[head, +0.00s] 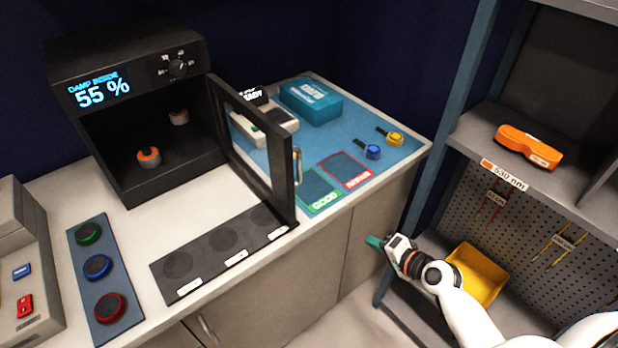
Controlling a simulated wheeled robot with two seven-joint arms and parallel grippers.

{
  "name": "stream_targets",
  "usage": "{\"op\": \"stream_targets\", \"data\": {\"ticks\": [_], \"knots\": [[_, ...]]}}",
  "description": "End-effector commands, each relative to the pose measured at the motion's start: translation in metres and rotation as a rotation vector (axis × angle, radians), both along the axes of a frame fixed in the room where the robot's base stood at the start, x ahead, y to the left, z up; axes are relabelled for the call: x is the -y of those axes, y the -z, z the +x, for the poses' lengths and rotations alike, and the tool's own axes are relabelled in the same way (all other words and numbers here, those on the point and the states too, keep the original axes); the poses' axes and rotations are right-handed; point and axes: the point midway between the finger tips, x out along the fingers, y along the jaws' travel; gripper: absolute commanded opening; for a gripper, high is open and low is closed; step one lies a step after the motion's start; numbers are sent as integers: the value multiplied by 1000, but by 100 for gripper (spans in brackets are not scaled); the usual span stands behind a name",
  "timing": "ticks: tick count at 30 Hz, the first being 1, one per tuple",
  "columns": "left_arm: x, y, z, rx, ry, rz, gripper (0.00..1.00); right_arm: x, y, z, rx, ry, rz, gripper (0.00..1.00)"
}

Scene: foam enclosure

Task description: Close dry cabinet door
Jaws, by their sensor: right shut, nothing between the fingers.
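The black dry cabinet (128,64) stands at the back left of the counter, its display reading "DAMP INSIDE 55 %". Its framed door (291,184) stands wide open, hinged at the cabinet's right side and swung out toward the counter's front. Inside the cabinet are two small orange-and-grey round items, one nearer (149,157) and one farther back (179,117). My right gripper (375,242) is shut and empty, with teal fingertips, in front of the counter's edge. It is to the right of and below the door, apart from it. My left gripper is out of view.
A black strip with round spots (205,262) lies below the door. A panel of coloured knobs (97,268) is on the left. A blue mat (400,152) holds a teal box (310,101) and other items. A grey shelf (470,128) and yellow bin (480,272) stand right.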

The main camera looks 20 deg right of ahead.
Motion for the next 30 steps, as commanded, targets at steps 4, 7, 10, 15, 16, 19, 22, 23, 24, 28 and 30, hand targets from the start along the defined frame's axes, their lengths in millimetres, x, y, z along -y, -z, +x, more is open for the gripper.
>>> {"op": "stream_targets", "data": {"ticks": [4,7,10,15,16,19,22,23,24,28,30], "knots": [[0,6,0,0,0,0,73,-23,-125,7,177,-73,220,0],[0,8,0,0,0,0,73,-41,-183,-3,245,-142,327,0],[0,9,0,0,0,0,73,-54,-219,-14,282,-198,389,0],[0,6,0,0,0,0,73,-65,-240,-19,299,-233,428,0],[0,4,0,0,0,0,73,-66,-241,-17,300,-232,429,0],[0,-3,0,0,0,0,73,-73,-243,-6,301,-232,430,0],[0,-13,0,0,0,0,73,-84,-244,10,301,-230,431,0],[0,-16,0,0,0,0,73,-88,-245,16,302,-231,430,0],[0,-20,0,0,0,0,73,-93,-245,23,302,-231,430,0],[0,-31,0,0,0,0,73,-109,-244,47,302,-230,429,0],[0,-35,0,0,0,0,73,-117,-243,58,300,-230,430,0]]}}
